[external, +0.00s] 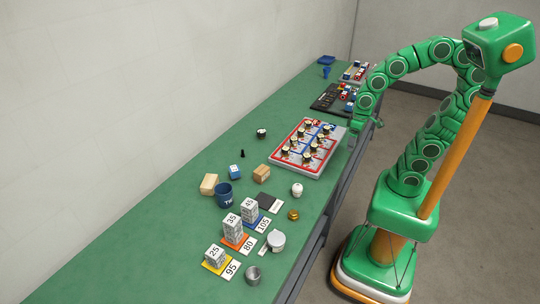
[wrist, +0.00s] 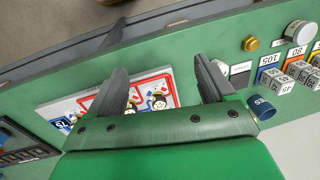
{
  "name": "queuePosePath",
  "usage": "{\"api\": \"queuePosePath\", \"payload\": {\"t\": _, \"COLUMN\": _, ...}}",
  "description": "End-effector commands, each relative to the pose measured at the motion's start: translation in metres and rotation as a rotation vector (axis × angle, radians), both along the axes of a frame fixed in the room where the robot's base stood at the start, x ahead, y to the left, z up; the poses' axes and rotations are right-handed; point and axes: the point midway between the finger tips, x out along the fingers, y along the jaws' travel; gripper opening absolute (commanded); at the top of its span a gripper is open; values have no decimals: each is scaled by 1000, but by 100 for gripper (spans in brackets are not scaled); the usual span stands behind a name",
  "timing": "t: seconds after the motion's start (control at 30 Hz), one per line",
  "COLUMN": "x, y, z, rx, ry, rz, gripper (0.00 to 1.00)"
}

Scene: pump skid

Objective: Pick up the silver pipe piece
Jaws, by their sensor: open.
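The silver pipe piece (external: 253,275) appears to be the small hollow metal cylinder standing near the front edge of the green bench, at the near end in the external view. I cannot make it out in the wrist view. My gripper (external: 357,128) is over the bench's right edge, beside the red-and-blue board and far from the pipe piece. In the wrist view my gripper (wrist: 158,66) has its two dark fingers spread wide with nothing held between them; the board shows beyond them.
The board (external: 335,146) carries several small pieces. The bench's left near part is clear.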

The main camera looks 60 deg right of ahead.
Motion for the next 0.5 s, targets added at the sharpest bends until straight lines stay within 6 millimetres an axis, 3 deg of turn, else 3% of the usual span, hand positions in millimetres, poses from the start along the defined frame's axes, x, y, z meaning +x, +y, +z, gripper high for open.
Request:
{"api": "queuePosePath", "payload": {"t": 0.23, "x": 57, "y": 96, "z": -9, "rx": 180, "ry": -63, "rz": -109, "gripper": 82}}
{"api": "queuePosePath", "payload": {"t": 0.5, "x": 94, "y": 206, "z": -16, "rx": 404, "ry": -46, "rz": -287, "gripper": 82}}
